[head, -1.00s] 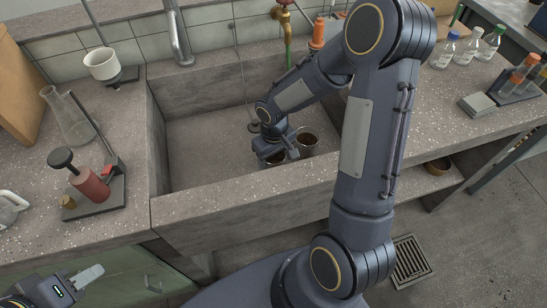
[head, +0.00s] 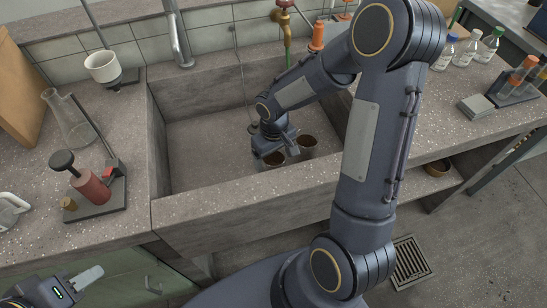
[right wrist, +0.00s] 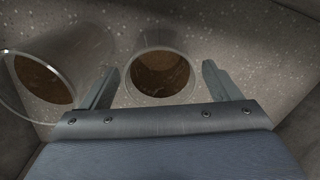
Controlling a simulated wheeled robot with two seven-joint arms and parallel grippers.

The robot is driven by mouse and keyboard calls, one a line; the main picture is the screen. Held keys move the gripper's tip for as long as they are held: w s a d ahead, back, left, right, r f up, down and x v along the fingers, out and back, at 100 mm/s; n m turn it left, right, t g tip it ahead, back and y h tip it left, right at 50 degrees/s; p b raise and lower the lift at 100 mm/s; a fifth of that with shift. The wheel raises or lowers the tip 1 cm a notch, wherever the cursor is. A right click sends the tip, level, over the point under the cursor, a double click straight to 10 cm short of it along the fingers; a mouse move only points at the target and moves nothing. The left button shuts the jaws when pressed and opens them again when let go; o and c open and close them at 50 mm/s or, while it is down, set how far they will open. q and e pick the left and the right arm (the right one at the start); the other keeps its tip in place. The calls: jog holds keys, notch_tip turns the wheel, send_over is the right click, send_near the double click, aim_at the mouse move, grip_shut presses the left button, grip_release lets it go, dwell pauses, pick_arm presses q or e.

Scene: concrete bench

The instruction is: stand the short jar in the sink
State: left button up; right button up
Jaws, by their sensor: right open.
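The short jar (head: 273,160) is the left one in the head view; in the right wrist view the short jar (right wrist: 160,85) shows between the fingertips. The taller jar (head: 307,146) is close beside it, and in the right wrist view the taller jar (right wrist: 62,72) is at the left, nearer the camera. My right gripper (head: 277,147) is open just above the short jar, with a finger either side and gaps to both. My left gripper (head: 80,283) is at the lower left, away from the jars, only partly visible.
The sink (head: 205,140) has a clear floor left of the jars. Its front wall (head: 235,210) stands below my right arm. A flask (head: 68,125) and a red device (head: 90,187) stand on the left counter. Bottles (head: 468,50) stand at right.

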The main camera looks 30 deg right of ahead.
notch_tip(320, 180, up, 10)
jog(key=p, duration=0.2)
jog(key=s+a+r+t+y, duration=0.1)
jog(key=s+r, duration=0.2)
jog(key=s, duration=0.2)
jog(key=s+a+r+m+t+y, duration=0.1)
jog(key=s+a+r+t, duration=0.1)
jog(key=s, duration=0.3)
jog(key=s+a+r+m+t+y, duration=0.1)
jog(key=s+r+t, duration=0.1)
jog(key=s+r, duration=0.3)
jog(key=shift+s+a, duration=0.15)
jog(key=shift+s, duration=0.4)
jog(key=shift+s+a+t+y, duration=0.25)
jog(key=shift+s+t+y, duration=0.05)
jog(key=shift+s, duration=0.05)
notch_tip(320, 180, up, 9)
jog(key=p, duration=0.9)
jog(key=shift+r, duration=0.2)
